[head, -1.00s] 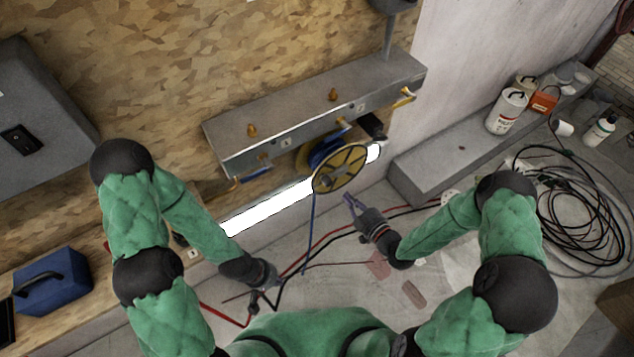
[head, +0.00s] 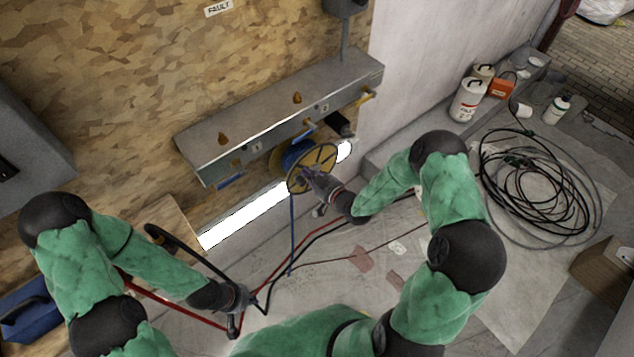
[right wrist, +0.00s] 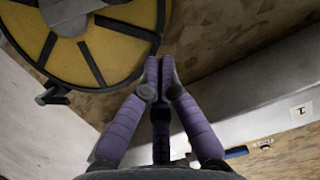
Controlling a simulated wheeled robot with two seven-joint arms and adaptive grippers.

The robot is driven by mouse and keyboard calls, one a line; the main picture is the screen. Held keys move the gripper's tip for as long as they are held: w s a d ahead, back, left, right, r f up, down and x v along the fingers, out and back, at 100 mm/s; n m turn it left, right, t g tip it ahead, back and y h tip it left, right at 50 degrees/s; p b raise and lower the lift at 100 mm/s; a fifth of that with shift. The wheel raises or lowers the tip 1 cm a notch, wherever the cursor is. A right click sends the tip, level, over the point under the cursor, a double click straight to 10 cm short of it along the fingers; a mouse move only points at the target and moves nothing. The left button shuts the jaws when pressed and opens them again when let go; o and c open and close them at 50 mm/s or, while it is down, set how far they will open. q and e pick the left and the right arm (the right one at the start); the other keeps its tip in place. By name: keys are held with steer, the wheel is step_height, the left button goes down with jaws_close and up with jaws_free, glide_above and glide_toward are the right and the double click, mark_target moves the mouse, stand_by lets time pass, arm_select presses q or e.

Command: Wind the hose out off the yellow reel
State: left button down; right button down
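The yellow reel (head: 326,157) has dark spokes and blue hose wound behind its face. It sits under the grey metal box on the wall. A length of blue hose (head: 291,235) hangs from it to the floor. My right gripper (head: 307,176) is at the lower front of the reel in the head view. In the right wrist view its purple fingertips (right wrist: 159,66) are together with nothing visible between them, beside the reel's rim (right wrist: 128,31). A dark crank handle (right wrist: 52,95) sticks out from the reel there. My left gripper (head: 236,320) is low by the cables; its fingers are unclear.
Red and black cables (head: 268,285) run across the sheeted floor below the reel. A large black cable coil (head: 535,190) lies at the right. White containers (head: 468,100) stand on the ledge. A blue case (head: 30,315) is at the lower left.

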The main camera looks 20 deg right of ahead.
mark_target(294, 173)
steer(key=shift+x, duration=0.95)
steer(key=f, duration=0.1)
steer(key=f+b, duration=0.1)
steer(key=shift+s+f, duration=0.2)
steer(key=shift+f, duration=0.15)
arm_select(q)
steer(key=shift+f+b, duration=0.3)
steer(key=shift+f, duration=0.7)
arm_select(e)
steer(key=shift+f, duration=0.6)
steer(key=shift+a, duration=0.1)
steer(key=shift+a+f, duration=0.2)
steer(key=shift+d+b, duration=0.1)
steer(key=shift+b, duration=0.2)
arm_select(q)
steer(key=shift+d+f, duration=0.45)
steer(key=shift+d, duration=0.15)
arm_select(e)
steer(key=shift+s+f+n, duration=0.1)
steer(key=shift+n, duration=0.3)
steer(key=shift+a, duration=0.2)
